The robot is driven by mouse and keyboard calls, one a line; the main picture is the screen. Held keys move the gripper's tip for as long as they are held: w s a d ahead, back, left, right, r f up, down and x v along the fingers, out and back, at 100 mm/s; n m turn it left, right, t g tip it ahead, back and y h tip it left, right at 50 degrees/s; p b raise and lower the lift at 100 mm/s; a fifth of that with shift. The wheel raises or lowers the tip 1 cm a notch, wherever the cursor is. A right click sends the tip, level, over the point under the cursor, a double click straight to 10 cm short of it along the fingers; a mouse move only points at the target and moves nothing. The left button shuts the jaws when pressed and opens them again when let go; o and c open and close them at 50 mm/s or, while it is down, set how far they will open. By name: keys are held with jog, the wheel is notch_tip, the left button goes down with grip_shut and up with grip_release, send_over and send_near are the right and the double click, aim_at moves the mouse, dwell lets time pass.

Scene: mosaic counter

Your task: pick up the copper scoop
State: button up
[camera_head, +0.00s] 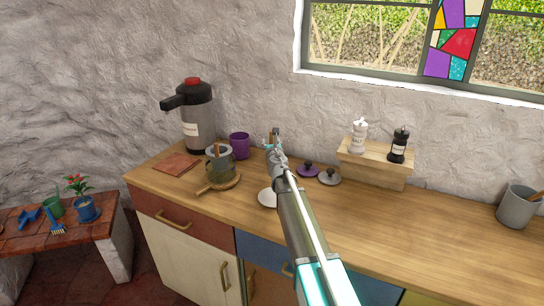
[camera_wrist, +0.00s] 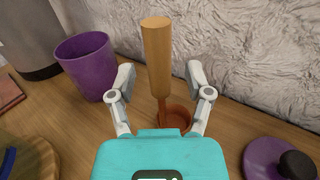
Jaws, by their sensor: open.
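The copper scoop shows in the wrist view, with a thick tan handle (camera_wrist: 156,55) standing upright and a round copper bowl (camera_wrist: 176,113) low on the wooden counter. My gripper (camera_wrist: 160,76) is open, with one finger on each side of the handle. Gaps show between the fingers and the handle. In the head view my gripper (camera_head: 274,140) is over the back of the counter, right of the purple cup (camera_head: 239,146), and my arm hides most of what lies behind it. I cannot make out the scoop there.
The purple cup (camera_wrist: 86,64) stands close left of my gripper. A purple lid (camera_wrist: 280,160) with a black knob lies to the right. The wall is close behind. Counter room is free at right.

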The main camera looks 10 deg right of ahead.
dwell(0.3)
grip_shut()
jog(key=shift+r, duration=0.1)
dwell(0.5)
notch_tip(320, 180, up, 3)
jog(key=p, duration=0.3)
jog(key=s+d+r+p, duration=0.1)
jog(key=s+r+p, duration=0.8)
jog(key=s, duration=0.5)
jog(key=shift+d+r+p, duration=0.35)
jog(key=shift+r+p, duration=0.05)
jog(key=shift+p, duration=0.1)
jog(key=shift+w, duration=0.15)
